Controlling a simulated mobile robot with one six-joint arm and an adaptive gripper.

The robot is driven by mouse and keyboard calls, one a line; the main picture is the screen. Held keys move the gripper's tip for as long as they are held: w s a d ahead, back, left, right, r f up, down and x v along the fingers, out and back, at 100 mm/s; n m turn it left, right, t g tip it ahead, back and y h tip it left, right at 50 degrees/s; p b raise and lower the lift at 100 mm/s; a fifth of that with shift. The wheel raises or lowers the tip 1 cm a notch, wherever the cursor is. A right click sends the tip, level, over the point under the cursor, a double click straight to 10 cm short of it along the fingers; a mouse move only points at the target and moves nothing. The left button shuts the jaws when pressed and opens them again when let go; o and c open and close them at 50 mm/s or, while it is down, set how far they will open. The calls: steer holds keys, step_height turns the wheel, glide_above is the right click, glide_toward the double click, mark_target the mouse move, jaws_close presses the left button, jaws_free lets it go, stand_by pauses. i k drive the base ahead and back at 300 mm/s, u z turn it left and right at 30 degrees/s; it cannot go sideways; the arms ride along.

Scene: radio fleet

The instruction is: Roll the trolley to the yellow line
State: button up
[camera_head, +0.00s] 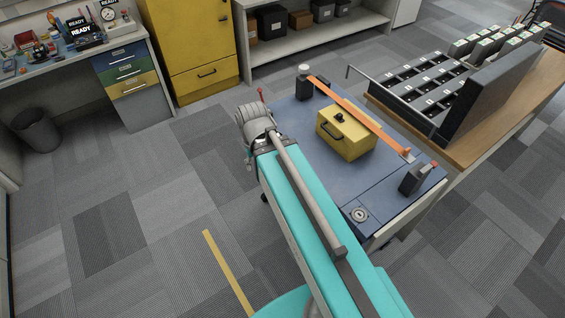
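The trolley (290,135) has a blue top and stands right of centre, beside the wooden desk. My gripper (252,125) is at the trolley's left edge. Its fingers are hidden, so I cannot tell whether it touches the trolley or is open.
The wooden desk (480,150) with a black slotted rack (425,85) is close on the trolley's right. A yellow cabinet (195,45), a workbench (75,52) and a bin (37,130) stand at the back left. The carpet on the left is clear.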

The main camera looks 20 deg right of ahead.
mark_target(379, 184)
steer(key=k, duration=1.45)
steer(key=z, duration=0.25)
steer(key=i, duration=1)
